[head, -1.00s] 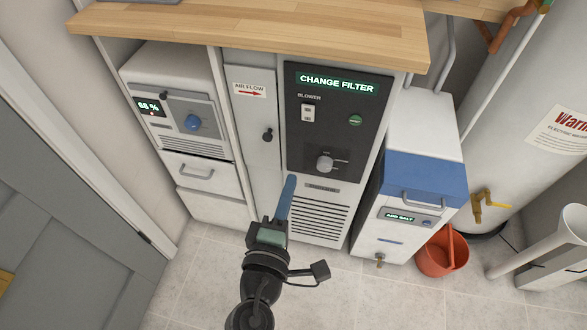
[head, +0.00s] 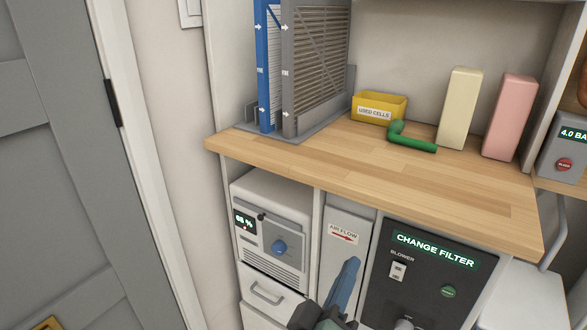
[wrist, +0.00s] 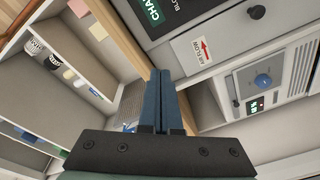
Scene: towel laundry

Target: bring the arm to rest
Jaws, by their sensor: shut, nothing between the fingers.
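My gripper (head: 345,288) shows at the bottom of the head view, with its blue fingers pointing up in front of the narrow air flow panel. In the wrist view the blue fingers (wrist: 161,75) lie side by side, closed together with nothing between them. The gripper appears apart from the cabinet fronts and below the wooden counter. Most of my arm is out of the head view, below its lower edge.
The wooden counter (head: 330,162) juts out above the cabinets. On it stand filter panels (head: 318,70), a yellow used cells bin (head: 365,110), a green handle-like object (head: 412,143), and cream (head: 459,108) and pink (head: 509,117) boxes. A grey door (head: 70,190) is at left.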

